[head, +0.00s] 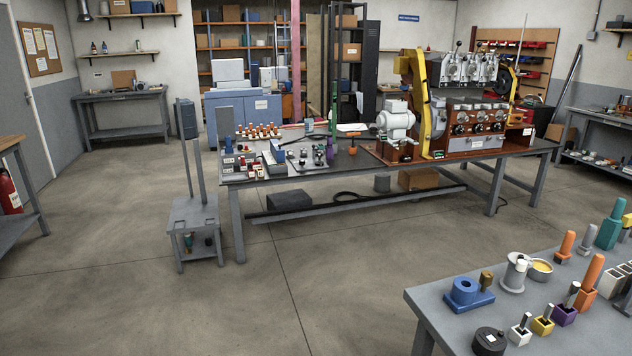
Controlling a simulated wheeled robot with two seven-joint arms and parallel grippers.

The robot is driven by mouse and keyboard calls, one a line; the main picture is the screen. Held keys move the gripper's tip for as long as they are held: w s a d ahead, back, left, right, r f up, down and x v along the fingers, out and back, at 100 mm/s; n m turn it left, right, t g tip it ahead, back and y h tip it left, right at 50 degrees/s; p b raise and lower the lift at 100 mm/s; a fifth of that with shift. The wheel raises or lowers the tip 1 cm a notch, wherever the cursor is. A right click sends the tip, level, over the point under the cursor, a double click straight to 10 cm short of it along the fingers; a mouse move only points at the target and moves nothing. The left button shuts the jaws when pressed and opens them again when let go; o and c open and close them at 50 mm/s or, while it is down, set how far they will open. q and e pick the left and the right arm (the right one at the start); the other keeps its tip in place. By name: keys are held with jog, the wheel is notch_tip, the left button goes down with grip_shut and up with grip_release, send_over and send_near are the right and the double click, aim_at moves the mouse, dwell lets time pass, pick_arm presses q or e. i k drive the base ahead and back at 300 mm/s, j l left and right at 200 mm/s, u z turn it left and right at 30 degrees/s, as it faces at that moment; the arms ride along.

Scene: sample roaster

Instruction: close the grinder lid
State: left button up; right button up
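A white machine (396,122) that looks like the grinder stands on the far workbench, left of the sample roaster. It is small and distant, and I cannot tell whether its lid is open or shut. The sample roaster (472,115) has several drums and dials, with a yellow upright part (418,95) at its left side. Neither of my grippers is in view.
The far workbench (228,177) holds many small tools. A grey stand (193,214) is at its left end. A nearer table (425,297) at lower right holds a blue holder (466,292), cups and coloured blocks. The concrete floor (330,260) between is clear.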

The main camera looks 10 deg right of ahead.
aim_at(532, 97)
jog(key=i+j+u, duration=0.1)
jog(key=i+u, duration=0.2)
jog(key=i, duration=1.1)
jog(key=i+z, duration=0.2)
jog(key=i, duration=0.5)
jog(key=i+j+z, duration=0.2)
jog(key=i, duration=0.5)
jog(key=i+l+z, duration=0.1)
jog(key=i+z, duration=0.3)
jog(key=i+l+z, duration=0.1)
jog(key=z, duration=0.25)
jog(key=i+j+z, duration=0.15)
jog(key=i+z, duration=0.25)
jog(key=i+j+z, duration=0.15)
jog(key=i+z, duration=0.2)
jog(key=i+l+z, duration=0.2)
jog(key=i+z, duration=0.3)
jog(key=i, duration=0.15)
jog(key=i+z, duration=0.5)
jog(key=i, duration=0.2)
jog(key=i+l+u, duration=0.15)
jog(key=i+u, duration=0.3)
jog(key=i, duration=0.95)
jog(key=i+u, duration=0.25)
jog(key=i, duration=0.4)
jog(key=i+l+u, duration=0.2)
jog(key=i, duration=0.4)
jog(key=u, duration=0.4)
jog(key=i+l, duration=0.05)
